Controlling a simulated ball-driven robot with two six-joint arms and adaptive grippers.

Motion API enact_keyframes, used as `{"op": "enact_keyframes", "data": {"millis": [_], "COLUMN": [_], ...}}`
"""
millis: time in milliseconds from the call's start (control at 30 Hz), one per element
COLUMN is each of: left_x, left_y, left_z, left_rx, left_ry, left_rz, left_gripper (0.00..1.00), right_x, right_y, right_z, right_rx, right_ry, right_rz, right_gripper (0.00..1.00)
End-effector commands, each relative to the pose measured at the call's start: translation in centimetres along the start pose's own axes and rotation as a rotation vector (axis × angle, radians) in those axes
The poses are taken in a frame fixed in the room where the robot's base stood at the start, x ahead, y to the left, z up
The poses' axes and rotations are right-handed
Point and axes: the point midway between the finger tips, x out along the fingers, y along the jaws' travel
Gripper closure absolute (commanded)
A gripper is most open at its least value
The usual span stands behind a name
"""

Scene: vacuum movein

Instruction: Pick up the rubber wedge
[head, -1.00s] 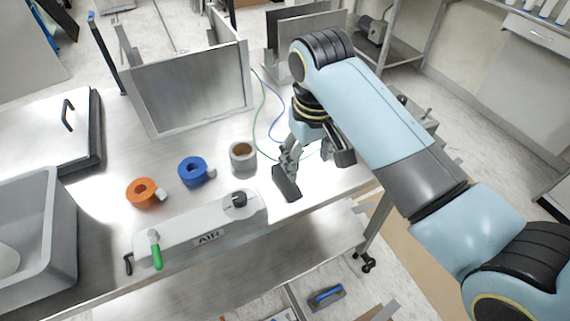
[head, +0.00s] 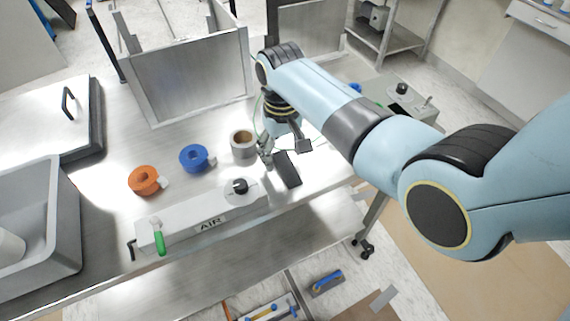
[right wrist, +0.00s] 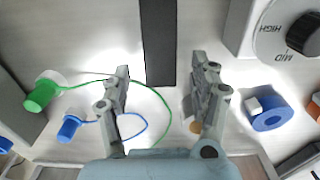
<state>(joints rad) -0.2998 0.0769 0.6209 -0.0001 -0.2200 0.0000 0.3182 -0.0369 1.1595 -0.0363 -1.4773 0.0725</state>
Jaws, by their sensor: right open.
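The rubber wedge (head: 287,169) is a dark, flat, oblong block lying on the steel table near its front edge, right of the grey box marked AIR. In the right wrist view the wedge (right wrist: 159,40) shows as a dark strip whose near end lies in line with the gap between the fingers. My right gripper (head: 286,152) is at the far end of the wedge in the head view. In the right wrist view the gripper (right wrist: 160,72) is open, one finger on each side of the strip, with nothing held. My left gripper is not in view.
The AIR box (head: 190,222) with its dial and green handle is left of the wedge. A grey-brown tape roll (head: 243,147) sits close to the gripper. Blue (head: 193,158) and orange (head: 144,181) rolls are farther left. Thin green and blue lines (right wrist: 172,112) run near the fingers.

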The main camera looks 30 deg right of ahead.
Motion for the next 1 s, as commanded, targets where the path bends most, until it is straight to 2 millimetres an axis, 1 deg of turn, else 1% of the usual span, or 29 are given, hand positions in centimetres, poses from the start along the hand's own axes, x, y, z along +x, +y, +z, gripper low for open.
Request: {"op": "enact_keyframes", "data": {"millis": [33,100,333,367,800,1000], "left_x": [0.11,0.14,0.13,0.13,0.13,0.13], "left_y": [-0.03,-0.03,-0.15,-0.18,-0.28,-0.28], "left_z": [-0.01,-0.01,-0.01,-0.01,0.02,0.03], "left_rx": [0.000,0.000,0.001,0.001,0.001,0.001], "left_ry": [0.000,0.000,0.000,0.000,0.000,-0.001], "left_rz": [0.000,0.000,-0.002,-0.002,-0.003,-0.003], "left_gripper": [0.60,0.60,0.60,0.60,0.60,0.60], "right_x": [0.71,1.24,1.44,1.44,1.42,1.39], "right_y": [-0.04,-0.04,-0.05,-0.05,-0.07,-0.07], "right_z": [0.04,0.06,0.07,0.07,0.08,0.07], "right_rx": [0.000,0.000,0.000,0.000,0.000,0.000], "right_ry": [-0.002,-0.001,0.000,0.000,0.000,0.000], "right_rz": [0.000,-0.001,-0.001,-0.001,-0.001,-0.001], "right_gripper": [0.38,0.38,0.38,0.40,0.97,0.98]}}
